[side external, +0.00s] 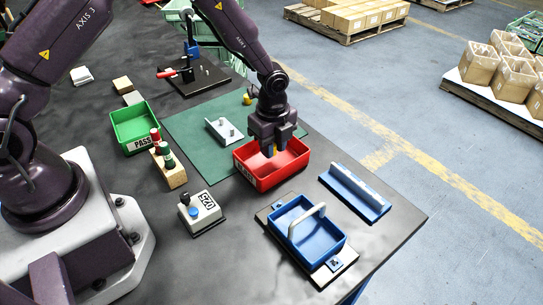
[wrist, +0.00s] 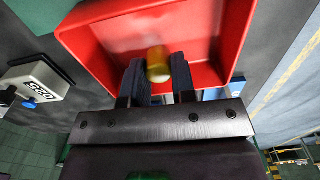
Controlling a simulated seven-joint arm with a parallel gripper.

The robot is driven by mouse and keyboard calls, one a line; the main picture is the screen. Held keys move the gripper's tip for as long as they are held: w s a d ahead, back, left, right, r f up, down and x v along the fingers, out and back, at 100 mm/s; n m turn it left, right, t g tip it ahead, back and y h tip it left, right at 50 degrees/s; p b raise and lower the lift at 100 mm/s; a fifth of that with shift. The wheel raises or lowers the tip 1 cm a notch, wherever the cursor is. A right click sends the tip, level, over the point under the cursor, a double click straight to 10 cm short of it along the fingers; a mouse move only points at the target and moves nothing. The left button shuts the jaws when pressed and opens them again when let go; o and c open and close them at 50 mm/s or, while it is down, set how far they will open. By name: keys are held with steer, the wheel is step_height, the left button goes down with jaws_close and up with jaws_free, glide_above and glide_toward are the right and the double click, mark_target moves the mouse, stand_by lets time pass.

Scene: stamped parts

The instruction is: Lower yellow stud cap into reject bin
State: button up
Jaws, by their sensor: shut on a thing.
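My gripper (side external: 270,148) is over the red reject bin (side external: 249,176), with its fingers reaching down between the bin walls. In the wrist view my gripper (wrist: 158,72) is shut on the yellow stud cap (wrist: 158,63), which sits between the dark finger pads. The red bin (wrist: 105,36) surrounds the cap in that view, and its floor shows behind it. I cannot tell whether the cap touches the bin floor. In the side external view the fingers mostly hide the cap. Another yellow piece (side external: 247,98) stands on the green mat behind the gripper.
A metal bracket with pegs (side external: 224,130) lies on the green mat (side external: 185,121). A green bin (side external: 132,127) and a wooden block with coloured plugs (side external: 167,167) stand left. A blue handled tray (side external: 310,236) and a blue rail (side external: 354,191) are to the right.

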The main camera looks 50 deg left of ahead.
mark_target(273, 165)
steer(key=shift+f, duration=1.65)
stand_by(0.6)
steer(key=o, duration=1)
